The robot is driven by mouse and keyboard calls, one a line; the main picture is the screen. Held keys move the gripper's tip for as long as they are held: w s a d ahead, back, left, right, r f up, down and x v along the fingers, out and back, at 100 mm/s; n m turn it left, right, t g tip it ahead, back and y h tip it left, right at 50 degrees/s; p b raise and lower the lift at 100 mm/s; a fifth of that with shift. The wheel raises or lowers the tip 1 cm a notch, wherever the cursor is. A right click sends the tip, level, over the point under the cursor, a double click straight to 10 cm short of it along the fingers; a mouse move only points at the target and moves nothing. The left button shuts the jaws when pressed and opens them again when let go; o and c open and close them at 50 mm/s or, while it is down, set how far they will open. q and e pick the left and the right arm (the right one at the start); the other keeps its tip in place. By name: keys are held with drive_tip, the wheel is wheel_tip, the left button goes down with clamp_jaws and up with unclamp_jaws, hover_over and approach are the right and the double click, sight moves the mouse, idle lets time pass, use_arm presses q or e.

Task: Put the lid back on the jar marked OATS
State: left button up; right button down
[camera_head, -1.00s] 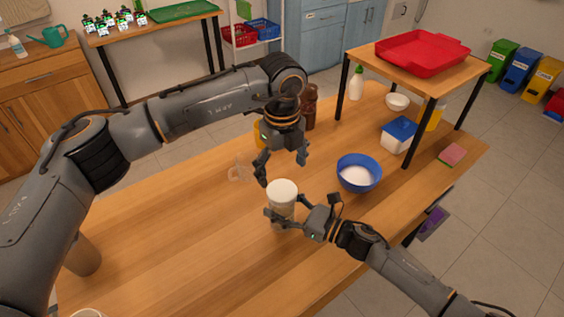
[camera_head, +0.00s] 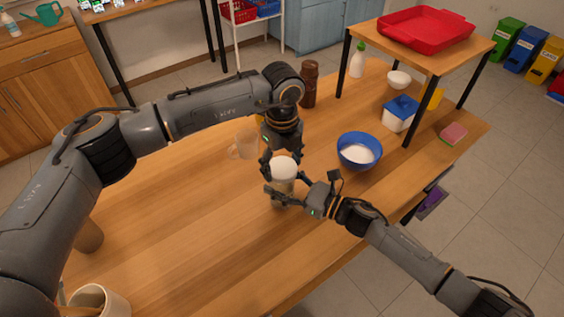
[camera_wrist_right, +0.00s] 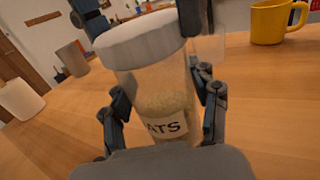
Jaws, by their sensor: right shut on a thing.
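The OATS jar (camera_wrist_right: 165,95) is clear, with pale oats inside and a white label reading "ATS" in the right wrist view. It stands on the wooden table, and in the head view its body (camera_head: 283,189) is partly hidden by my right gripper. The white lid (camera_head: 284,168) sits on the jar's mouth; it also shows in the right wrist view (camera_wrist_right: 140,37). My right gripper (camera_wrist_right: 165,108) is shut around the jar's body. My left gripper (camera_head: 282,164) points down from above, its fingers either side of the lid. Whether they press on it I cannot tell.
A blue bowl (camera_head: 359,151) with white contents stands to the right. A clear glass mug (camera_head: 245,145) is to the left. A yellow mug (camera_wrist_right: 272,22) and a brown bottle (camera_head: 310,85) stand behind. The table's left middle is clear.

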use_arm(q)
drive_tip(key=c, duration=0.3)
drive_tip(key=m, duration=0.4)
drive_tip(key=shift+m, duration=0.3)
drive_tip(key=m, duration=0.3)
drive_tip(key=shift+m, duration=0.4)
drive_tip(key=m, duration=1.1)
drive_tip(key=shift+f+m, duration=0.1)
drive_tip(key=shift+m, duration=0.3)
drive_tip(key=m, duration=1)
drive_tip(key=shift+m, duration=0.4)
drive_tip(key=o, duration=1.3)
drive_tip(key=shift+o, duration=0.2)
wheel_tip(320, 180, up, 12)
